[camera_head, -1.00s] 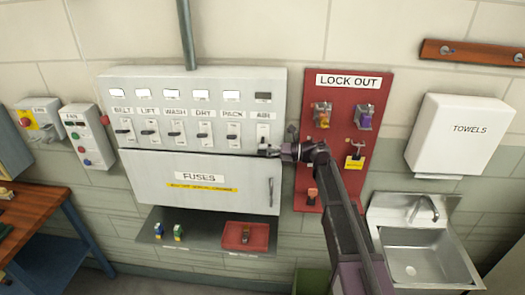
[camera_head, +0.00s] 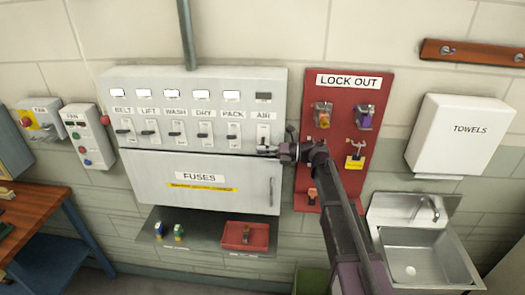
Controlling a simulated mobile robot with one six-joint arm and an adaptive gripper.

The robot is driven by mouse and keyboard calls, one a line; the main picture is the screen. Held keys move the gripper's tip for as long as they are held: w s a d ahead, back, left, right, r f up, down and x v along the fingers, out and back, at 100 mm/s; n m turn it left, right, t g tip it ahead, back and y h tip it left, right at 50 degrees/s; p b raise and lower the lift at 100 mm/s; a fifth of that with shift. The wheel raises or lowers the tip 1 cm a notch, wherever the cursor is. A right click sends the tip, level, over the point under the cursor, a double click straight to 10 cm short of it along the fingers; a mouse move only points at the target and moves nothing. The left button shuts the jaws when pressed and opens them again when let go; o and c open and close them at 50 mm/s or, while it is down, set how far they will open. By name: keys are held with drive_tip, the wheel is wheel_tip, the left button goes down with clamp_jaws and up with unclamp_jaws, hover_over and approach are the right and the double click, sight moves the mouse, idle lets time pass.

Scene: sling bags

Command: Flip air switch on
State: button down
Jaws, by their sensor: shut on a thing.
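The AIR switch (camera_head: 263,131) is the rightmost of the row of switches on the grey panel. Its indicator window (camera_head: 263,97) is dark, while the windows above the other switches are bright white. My gripper (camera_head: 267,150) reaches in from the right at the lower part of the AIR switch, with its fingers shut on the switch lever. The fingertips are small here and cover the lever, so its exact position is hard to make out.
The other switches (camera_head: 176,131) sit close by on the left. A fuse door (camera_head: 150,185) with a handle (camera_head: 271,191) lies just below. A red lock-out board (camera_head: 343,90) with padlocks stands on the right, partly behind my arm. A shelf (camera_head: 205,237) juts out underneath.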

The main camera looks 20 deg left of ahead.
sight(263, 139)
drive_tip(key=shift+r+m, duration=0.15)
drive_tip(key=shift+m, duration=0.15)
drive_tip(key=m, duration=0.1)
drive_tip(key=r+m+p, duration=0.1)
drive_tip(key=m, duration=0.1)
drive_tip(key=r+m+p, duration=0.1)
drive_tip(key=shift+s+r+m, duration=0.1)
drive_tip(key=shift+s+m, duration=0.15)
drive_tip(key=shift+m, duration=0.15)
drive_tip(key=m+p, duration=0.1)
drive_tip(key=r+m, duration=0.1)
drive_tip(key=m, duration=0.1)
drive_tip(key=shift+w+r+p, duration=0.1)
drive_tip(key=shift+r+p, duration=0.05)
drive_tip(key=shift+p, duration=0.25)
drive_tip(key=shift+w+r+m+p, duration=0.1)
drive_tip(key=shift+r+m+p, duration=0.1)
drive_tip(key=shift+m, duration=0.45)
drive_tip(key=shift+w+r+m+p, duration=0.1)
drive_tip(key=shift+r+m+p, duration=0.05)
drive_tip(key=shift+m, duration=0.5)
drive_tip(key=c, duration=0.6)
unclamp_jaws()
drive_tip(key=shift+c, duration=0.2)
drive_tip(key=shift+d, duration=0.15)
drive_tip(key=v, duration=1.1)
drive_tip(key=shift+d, duration=0.35)
